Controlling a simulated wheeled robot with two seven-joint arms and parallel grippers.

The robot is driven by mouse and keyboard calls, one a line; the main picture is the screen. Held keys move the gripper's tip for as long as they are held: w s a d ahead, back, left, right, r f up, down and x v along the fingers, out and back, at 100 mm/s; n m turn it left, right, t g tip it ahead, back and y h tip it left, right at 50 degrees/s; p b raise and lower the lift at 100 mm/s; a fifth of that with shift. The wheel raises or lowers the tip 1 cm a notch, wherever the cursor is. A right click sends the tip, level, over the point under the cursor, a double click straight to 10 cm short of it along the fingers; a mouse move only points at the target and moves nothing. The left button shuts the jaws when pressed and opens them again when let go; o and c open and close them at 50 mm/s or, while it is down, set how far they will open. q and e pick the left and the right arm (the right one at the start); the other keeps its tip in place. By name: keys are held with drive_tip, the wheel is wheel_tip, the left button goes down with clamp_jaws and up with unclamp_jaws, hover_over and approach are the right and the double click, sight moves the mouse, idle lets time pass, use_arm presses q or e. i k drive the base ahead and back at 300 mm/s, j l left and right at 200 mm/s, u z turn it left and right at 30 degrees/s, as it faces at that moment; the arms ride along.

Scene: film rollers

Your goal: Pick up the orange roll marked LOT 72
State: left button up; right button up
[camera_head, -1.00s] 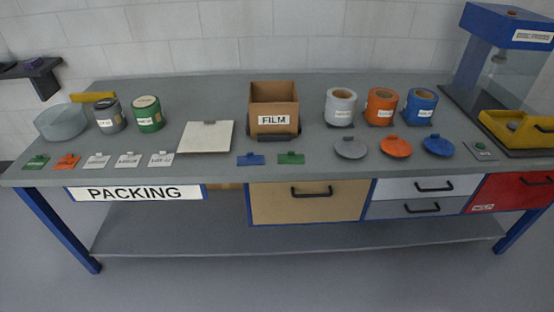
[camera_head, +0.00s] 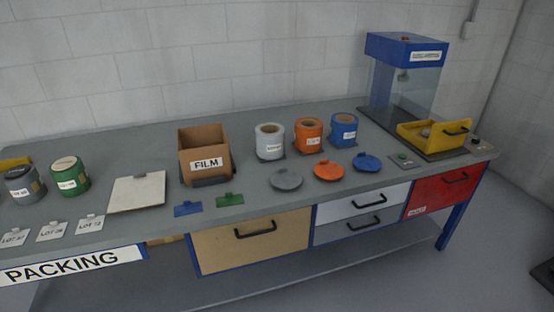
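An orange roll (camera_head: 308,135) stands upright on the bench between a grey-white roll (camera_head: 269,141) and a blue roll (camera_head: 343,130). It has a white label whose text is too small to read. An orange disc with a tab (camera_head: 329,170) lies in front of it. A white tag (camera_head: 89,224) at the bench's left front appears to read LOT 72. Neither of my grippers is in view.
An open cardboard FILM box (camera_head: 206,163) stands left of the rolls. Grey (camera_head: 286,180) and blue (camera_head: 367,162) discs lie in front. A blue-topped machine (camera_head: 405,50) with a yellow tray (camera_head: 432,136) stands at the right. A green roll (camera_head: 69,177) and flat white board (camera_head: 137,193) are at left.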

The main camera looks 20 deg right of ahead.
sight(308, 132)
drive_tip(key=i+l, duration=0.15)
drive_tip(key=i, duration=0.25)
drive_tip(key=i+l+z, duration=0.15)
drive_tip(key=i, duration=0.3)
